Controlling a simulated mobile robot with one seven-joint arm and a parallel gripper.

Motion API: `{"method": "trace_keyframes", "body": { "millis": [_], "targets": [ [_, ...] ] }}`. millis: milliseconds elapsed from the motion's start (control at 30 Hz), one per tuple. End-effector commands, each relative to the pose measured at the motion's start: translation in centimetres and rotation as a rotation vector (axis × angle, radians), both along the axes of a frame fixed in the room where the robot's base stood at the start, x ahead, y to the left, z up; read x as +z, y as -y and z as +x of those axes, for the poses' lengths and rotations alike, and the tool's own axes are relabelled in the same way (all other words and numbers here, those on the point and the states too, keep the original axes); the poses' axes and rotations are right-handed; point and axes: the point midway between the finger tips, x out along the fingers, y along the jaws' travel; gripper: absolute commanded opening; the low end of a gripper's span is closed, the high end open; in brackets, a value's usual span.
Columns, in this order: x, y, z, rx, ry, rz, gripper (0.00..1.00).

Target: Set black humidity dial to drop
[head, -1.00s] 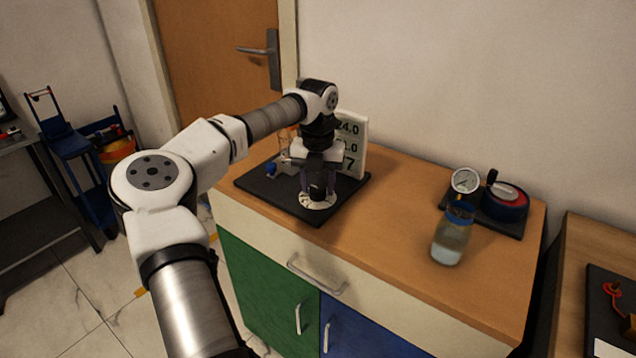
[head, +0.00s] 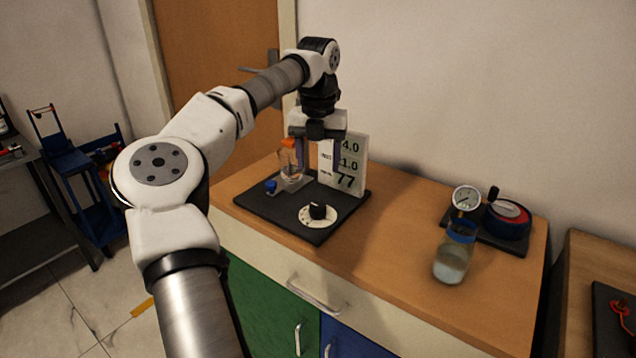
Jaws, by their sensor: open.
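The black humidity dial (head: 318,210) is a knob on a round cream disc with dark marks, at the front of a black base plate (head: 265,205). The mark it points to is too small to read.
A small clear vessel with an orange top (head: 289,160) and a blue knob (head: 270,186) stand on the plate's left side. A jar with a blue lid (head: 452,262), a pressure gauge (head: 466,198) and a red-and-blue round device (head: 507,218) stand at the right. The cabinet top between is clear.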

Motion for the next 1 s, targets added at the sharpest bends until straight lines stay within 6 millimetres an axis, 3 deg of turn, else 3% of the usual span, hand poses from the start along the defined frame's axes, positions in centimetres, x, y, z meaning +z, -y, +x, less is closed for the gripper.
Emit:
{"method": "trace_keyframes", "body": {
  "millis": [233, 567, 667, 767, 867, 967, 1000],
  "targets": [
    [2.6, 0.0, 0.0, 0.000, 0.000, 0.001, 0.57],
    [2.7, 0.0, 0.0, -0.001, -0.001, 0.000, 0.57],
    [2.3, 1.1, -0.1, -0.028, 0.000, -0.035, 0.57],
    [1.5, 4.9, -0.5, -0.114, 0.008, -0.156, 0.57],
    [1.7, 11.1, -2.1, -0.254, 0.032, -0.381, 0.57],
    [4.3, 17.6, -5.3, -0.400, 0.073, -0.683, 0.57],
    [6.1, 19.6, -6.8, -0.450, 0.094, -0.809, 0.57]
  ]
}}
